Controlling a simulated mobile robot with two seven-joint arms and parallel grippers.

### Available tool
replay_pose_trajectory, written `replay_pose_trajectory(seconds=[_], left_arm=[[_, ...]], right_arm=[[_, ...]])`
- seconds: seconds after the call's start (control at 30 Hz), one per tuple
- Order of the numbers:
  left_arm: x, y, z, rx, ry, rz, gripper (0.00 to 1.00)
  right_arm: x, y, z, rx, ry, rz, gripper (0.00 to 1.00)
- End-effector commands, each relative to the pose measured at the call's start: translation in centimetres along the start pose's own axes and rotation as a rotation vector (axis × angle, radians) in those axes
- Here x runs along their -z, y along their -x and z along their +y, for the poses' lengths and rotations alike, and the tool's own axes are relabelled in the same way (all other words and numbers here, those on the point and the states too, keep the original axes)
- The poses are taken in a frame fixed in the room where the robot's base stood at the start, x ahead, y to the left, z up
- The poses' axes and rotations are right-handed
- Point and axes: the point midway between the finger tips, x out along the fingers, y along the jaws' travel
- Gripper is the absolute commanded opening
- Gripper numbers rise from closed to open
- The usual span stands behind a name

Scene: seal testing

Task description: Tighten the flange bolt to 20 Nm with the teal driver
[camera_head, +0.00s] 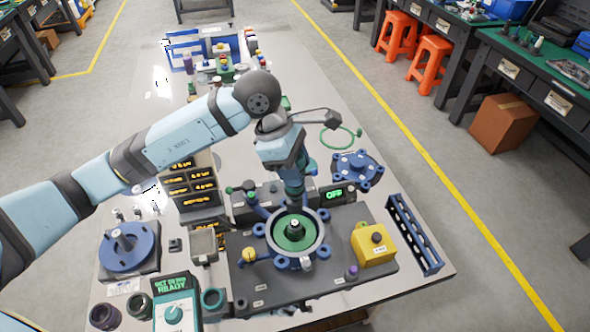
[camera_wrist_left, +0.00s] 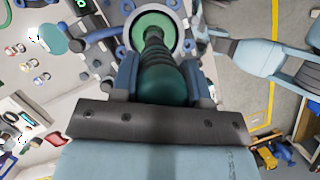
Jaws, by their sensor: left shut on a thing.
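My left gripper (camera_head: 292,172) is shut on the teal driver (camera_wrist_left: 158,80), held roughly upright with its shaft pointing down to the flange. The left gripper also shows in the left wrist view (camera_wrist_left: 160,85), a finger on each side of the handle. The round flange (camera_head: 319,248), with a green centre and blue lugs, sits on a dark plate. The driver's tip is hard to see, so contact with a bolt cannot be told. A teal controller (camera_head: 176,304) shows a green text ending in READY. A grey and light-blue arm end at right in the left wrist view may be my right gripper (camera_wrist_left: 218,46).
A yellow box (camera_head: 374,246) stands right of the flange, and a blue rack (camera_head: 414,236) beyond it. A display reading OFF (camera_head: 334,195) stands behind. A blue flange (camera_head: 358,168) and a green ring (camera_head: 341,138) lie farther back. Another blue disc (camera_head: 128,250) is at left.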

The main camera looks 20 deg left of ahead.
Motion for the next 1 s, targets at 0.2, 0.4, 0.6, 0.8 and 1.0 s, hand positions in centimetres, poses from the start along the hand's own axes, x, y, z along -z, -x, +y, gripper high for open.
replay_pose_trajectory(seconds=[0.2, 0.4, 0.6, 0.8, 1.0], left_arm=[[0.5, -1.1, 0.0, 0.000, 0.002, 0.000, 0.13], [1.2, -2.8, 0.0, 0.001, 0.002, 0.000, 0.13], [1.8, -4.2, 0.0, 0.000, 0.000, 0.000, 0.13], [1.9, -4.5, 0.0, 0.000, 0.000, 0.000, 0.13], [1.8, -4.4, 0.0, 0.000, 0.000, 0.000, 0.13]], right_arm=[[-0.6, -0.2, 0.0, 0.000, 0.000, -0.001, 0.43], [-1.5, -0.7, 0.3, -0.005, 0.000, -0.006, 0.43], [-2.1, -1.1, 0.4, -0.007, 0.000, -0.009, 0.43], [-2.1, -1.1, 0.4, -0.007, 0.001, -0.008, 0.43], [-1.8, -1.0, 0.4, -0.006, 0.001, -0.003, 0.43]])
